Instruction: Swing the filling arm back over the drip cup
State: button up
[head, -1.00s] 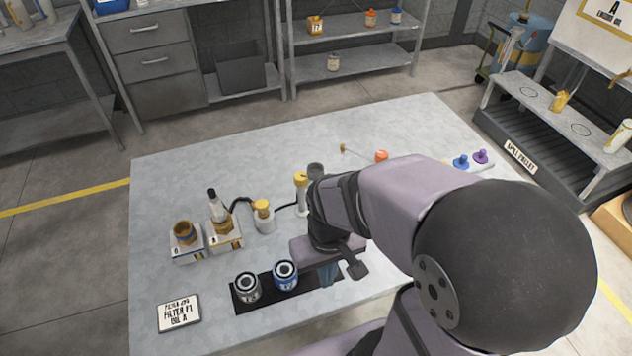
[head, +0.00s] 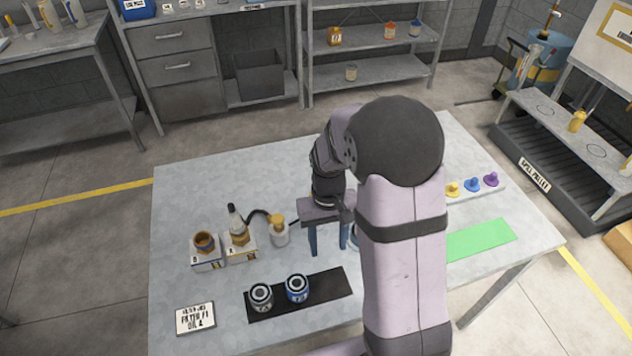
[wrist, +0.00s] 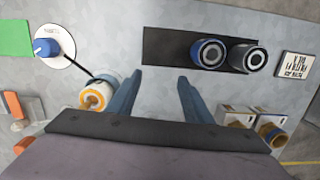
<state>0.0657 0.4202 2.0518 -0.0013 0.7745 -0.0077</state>
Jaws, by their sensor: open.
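My gripper (head: 328,250) is open, its two blue fingers pointing down over the middle of the table (head: 200,185). In the wrist view nothing is between the fingertips (wrist: 160,77), only grey tabletop beyond. A round yellow-and-white fitting (wrist: 95,97) stands just left of the fingers there, apart from them. A thin dark rod or line runs from it toward a white disc with a blue knob (wrist: 47,47). I cannot tell for sure which part is the filling arm or the drip cup. My arm hides much of this area in the head view.
A pump bottle with a yellow top (head: 278,230) and two boxed items (head: 205,250) stand left of my gripper. Two cans (head: 297,288) sit on a black strip in front. A green mat (head: 482,240) and coloured knobs (head: 473,185) are to the right.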

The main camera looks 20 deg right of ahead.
jog(key=w+r, duration=0.3)
jog(key=w, duration=0.1)
jog(key=w+r+n+t, duration=0.1)
jog(key=w+r, duration=0.3)
jog(key=w, duration=0.1)
jog(key=w+d+r+n, duration=0.1)
jog(key=w+r, duration=0.2)
jog(key=w, duration=0.2)
jog(key=shift+w+d+r, duration=0.1)
jog(key=shift+w+r, duration=0.15)
jog(key=shift+r, duration=0.1)
jog(key=shift+s, duration=0.2)
jog(key=shift+f+p, duration=1.3)
jog(key=shift+f, duration=2.4)
grip_shut()
